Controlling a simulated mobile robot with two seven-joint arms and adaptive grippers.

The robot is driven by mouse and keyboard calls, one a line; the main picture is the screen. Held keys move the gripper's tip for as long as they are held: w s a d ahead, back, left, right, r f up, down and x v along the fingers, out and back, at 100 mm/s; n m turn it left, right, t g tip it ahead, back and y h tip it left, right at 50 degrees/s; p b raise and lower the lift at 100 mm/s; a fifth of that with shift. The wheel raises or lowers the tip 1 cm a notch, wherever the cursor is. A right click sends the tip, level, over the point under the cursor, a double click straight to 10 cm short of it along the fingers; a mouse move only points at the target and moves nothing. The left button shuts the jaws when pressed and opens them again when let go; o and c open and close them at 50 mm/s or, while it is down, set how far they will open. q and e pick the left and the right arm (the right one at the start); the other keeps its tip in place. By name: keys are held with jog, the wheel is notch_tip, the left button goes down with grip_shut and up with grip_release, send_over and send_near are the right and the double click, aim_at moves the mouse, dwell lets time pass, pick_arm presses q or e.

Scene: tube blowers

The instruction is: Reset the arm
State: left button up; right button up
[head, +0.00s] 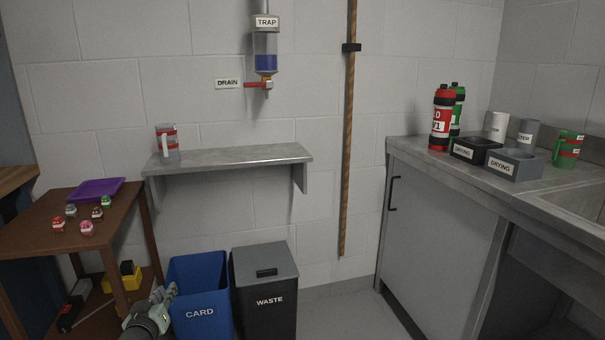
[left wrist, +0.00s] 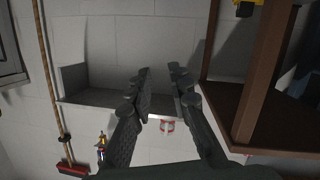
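My left gripper (head: 166,292) is low in the head view, in front of the blue CARD bin (head: 202,290) and right of the brown table. In the left wrist view its two dark fingers (left wrist: 162,75) stand apart with nothing between them. That view appears upside down, with the wall shelf and a red-banded mug (left wrist: 167,125) beyond the fingers. My right gripper is in neither view.
A black WASTE bin (head: 266,302) stands beside the blue one. The metal shelf (head: 235,157) juts out above. Grey floor at centre right is clear.

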pick_arm(q)
jog(key=s+d+f+m+g+h, duration=0.1)
jog(key=s+d+f+m+g, duration=0.3)
jog(key=s+f, duration=0.95)
jog(key=s+d+f+m+g, duration=0.1)
jog(key=s+d+f+g, duration=0.3)
jog(key=s+f, duration=1)
jog(key=s+f+g, duration=0.2)
jog(key=s, duration=0.7)
jog(key=s+f+m+g, duration=0.1)
jog(key=s+f+g, duration=0.1)
jog(key=s, duration=0.6)
jog(key=shift+s+f+m+g, duration=0.15)
jog(key=shift+s+m+g, duration=0.2)
jog(key=shift+g, duration=0.25)
jog(key=shift+a, duration=0.1)
